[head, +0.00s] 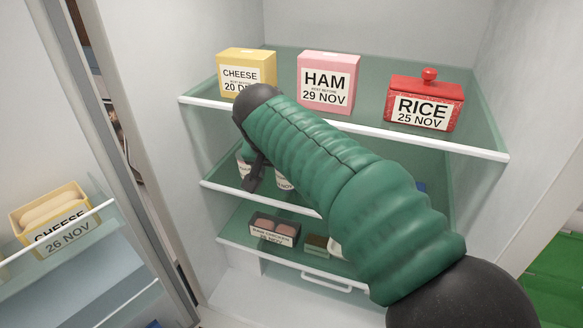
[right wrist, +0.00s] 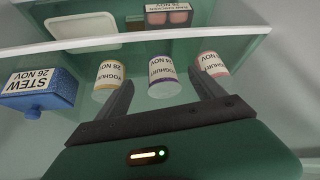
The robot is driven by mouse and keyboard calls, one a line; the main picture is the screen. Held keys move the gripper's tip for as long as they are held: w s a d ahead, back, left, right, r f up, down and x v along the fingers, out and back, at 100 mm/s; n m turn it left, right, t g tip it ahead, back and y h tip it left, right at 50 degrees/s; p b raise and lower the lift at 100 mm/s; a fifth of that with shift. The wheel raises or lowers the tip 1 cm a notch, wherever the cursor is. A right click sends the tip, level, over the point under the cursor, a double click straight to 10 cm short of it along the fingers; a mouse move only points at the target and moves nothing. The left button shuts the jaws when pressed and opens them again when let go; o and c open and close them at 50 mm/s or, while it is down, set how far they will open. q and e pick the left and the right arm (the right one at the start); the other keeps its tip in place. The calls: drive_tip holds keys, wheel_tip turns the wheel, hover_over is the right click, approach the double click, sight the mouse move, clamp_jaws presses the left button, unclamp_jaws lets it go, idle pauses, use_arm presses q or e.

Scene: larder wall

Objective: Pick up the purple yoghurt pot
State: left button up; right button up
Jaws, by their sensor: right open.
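The purple yoghurt pot (right wrist: 163,88), white with a purple band, stands on a glass shelf in the right wrist view, which looks upside down. My right gripper (right wrist: 161,77) is open, with one finger on each side of this pot. I cannot tell whether the fingers touch it. In the head view my right gripper (head: 254,176) reaches in at the middle shelf, and my arm hides much of that shelf. Parts of pots show beside it, but their colours are unclear there. My left gripper is not in view.
In the right wrist view a yellow-banded yoghurt pot (right wrist: 108,80) and a pink-banded one (right wrist: 211,65) flank the fingers closely. A blue stew box (right wrist: 41,90) stands further left. The top shelf (head: 350,126) above holds cheese (head: 246,66), ham (head: 328,80) and rice (head: 426,100).

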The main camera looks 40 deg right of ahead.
drive_tip(key=shift+w+a+r+p, duration=0.35)
drive_tip(key=shift+w+a+r, duration=0.05)
drive_tip(key=shift+w, duration=0.3)
drive_tip(key=d+f, duration=0.1)
drive_tip(key=d, duration=0.1)
drive_tip(key=w+d+f, duration=0.1)
drive_tip(key=d, duration=0.1)
drive_tip(key=w+d+f, duration=0.1)
drive_tip(key=d, duration=0.1)
drive_tip(key=shift+f, duration=0.25)
drive_tip(key=shift+s, duration=0.1)
drive_tip(key=shift+a+r, duration=0.1)
drive_tip(key=shift+a, duration=0.1)
drive_tip(key=shift+w+a, duration=0.25)
drive_tip(key=shift+a, duration=0.05)
drive_tip(key=c, duration=1)
drive_tip(key=shift+s+d, duration=0.1)
drive_tip(key=shift+d, duration=0.05)
drive_tip(key=c, duration=0.6)
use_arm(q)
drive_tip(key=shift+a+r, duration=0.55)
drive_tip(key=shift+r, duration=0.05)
use_arm(e)
drive_tip(key=shift+o, duration=0.2)
